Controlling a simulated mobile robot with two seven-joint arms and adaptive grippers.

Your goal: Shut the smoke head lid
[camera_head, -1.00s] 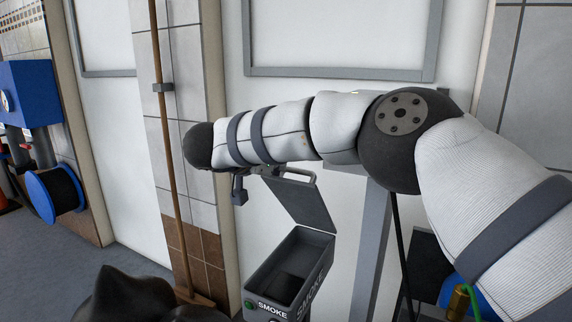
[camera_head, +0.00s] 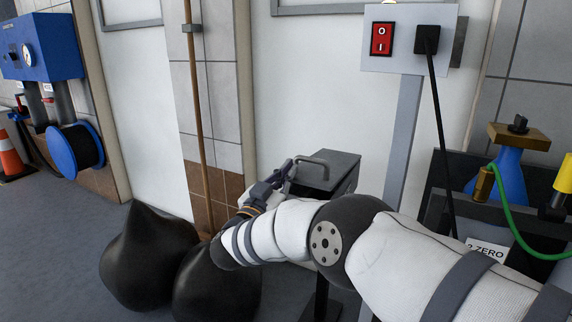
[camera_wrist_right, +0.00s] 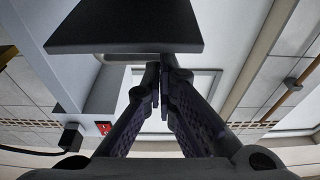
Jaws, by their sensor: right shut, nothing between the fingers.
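The smoke head (camera_head: 350,186) is a dark grey box on a post, right of my right gripper in the head view. Its lid (camera_head: 338,166) lies down over the box, with a loop handle (camera_head: 312,163) at its left side. I cannot tell whether a small gap is left under it. My right gripper (camera_head: 284,174) is shut and empty, close beside the handle; contact is unclear. In the wrist view the closed fingertips (camera_wrist_right: 160,72) point towards a dark slab, probably the lid (camera_wrist_right: 125,28). My left gripper is out of view.
Black bags (camera_head: 150,256) stand on the floor at lower left. A grey post carries a panel with a red switch (camera_head: 381,39) and a black plug (camera_head: 427,40) behind the box. A blue flask (camera_head: 508,172) and green hose are at right.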

